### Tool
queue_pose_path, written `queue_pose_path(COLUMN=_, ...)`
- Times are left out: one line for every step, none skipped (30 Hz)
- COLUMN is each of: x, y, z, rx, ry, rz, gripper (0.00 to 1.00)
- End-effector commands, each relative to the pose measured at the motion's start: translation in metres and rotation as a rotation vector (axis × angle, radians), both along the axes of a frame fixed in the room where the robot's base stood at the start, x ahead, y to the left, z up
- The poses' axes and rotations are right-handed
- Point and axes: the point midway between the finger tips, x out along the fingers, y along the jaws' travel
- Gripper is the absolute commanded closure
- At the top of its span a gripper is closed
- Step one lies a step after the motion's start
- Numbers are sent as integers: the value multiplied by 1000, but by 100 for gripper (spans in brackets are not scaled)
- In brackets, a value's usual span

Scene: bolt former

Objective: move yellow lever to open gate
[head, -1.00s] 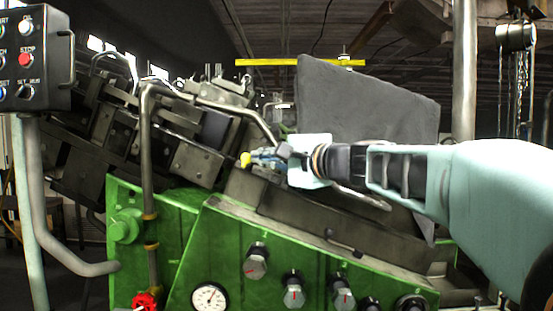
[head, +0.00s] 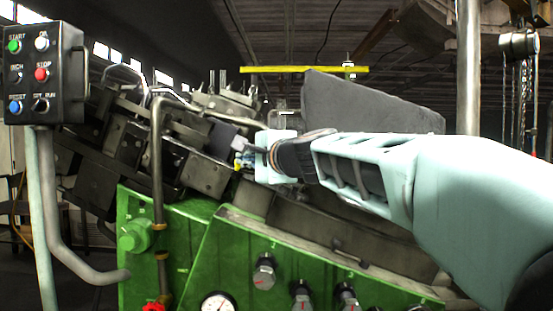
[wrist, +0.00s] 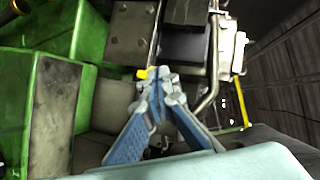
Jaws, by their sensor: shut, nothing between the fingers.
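A small yellow lever end (wrist: 143,73) shows in the wrist view just left of my fingertips. It looks close to them or touching; I cannot tell which. In the head view a bit of the yellow lever (head: 238,163) shows at the tip of my gripper (head: 245,158), and the rest is hidden. In the wrist view my gripper (wrist: 157,78) has its two blue-grey fingers brought together at the tips, with nothing between them. A large grey plate (head: 370,105) stands behind my arm. I cannot tell whether it is the gate.
The green machine body (head: 160,240) carries several knobs and a gauge (head: 217,304). A bent metal pipe (head: 157,170) rises near my gripper. A long yellow bar (head: 300,69) runs above. A control box (head: 42,75) stands at the left.

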Motion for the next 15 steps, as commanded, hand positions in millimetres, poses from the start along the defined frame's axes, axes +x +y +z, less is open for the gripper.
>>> queue_pose_path(x=2, y=6, z=2, rx=-1, ry=2, rz=4, gripper=100)
queue_pose_path(x=3, y=8, z=3, rx=1, ry=1, rz=5, gripper=100)
queue_pose_path(x=5, y=11, z=4, rx=0, ry=1, rz=4, gripper=100)
queue_pose_path(x=6, y=13, z=5, rx=-1, ry=0, rz=4, gripper=100)
queue_pose_path(x=8, y=15, z=6, rx=1, ry=1, rz=4, gripper=100)
queue_pose_path(x=10, y=18, z=7, rx=0, ry=1, rz=4, gripper=100)
queue_pose_path(x=11, y=20, z=8, rx=0, ry=1, rz=4, gripper=100)
queue_pose_path(x=12, y=21, z=8, rx=1, ry=1, rz=5, gripper=100)
queue_pose_path(x=14, y=24, z=9, rx=-1, ry=2, rz=5, gripper=100)
queue_pose_path(x=16, y=25, z=9, rx=-1, ry=2, rz=5, gripper=100)
queue_pose_path(x=18, y=27, z=10, rx=-1, ry=2, rz=4, gripper=100)
queue_pose_path(x=19, y=28, z=11, rx=1, ry=1, rz=4, gripper=100)
queue_pose_path(x=21, y=29, z=11, rx=1, ry=1, rz=4, gripper=100)
queue_pose_path(x=22, y=30, z=12, rx=0, ry=1, rz=3, gripper=100)
queue_pose_path(x=24, y=31, z=12, rx=0, ry=1, rz=3, gripper=100)
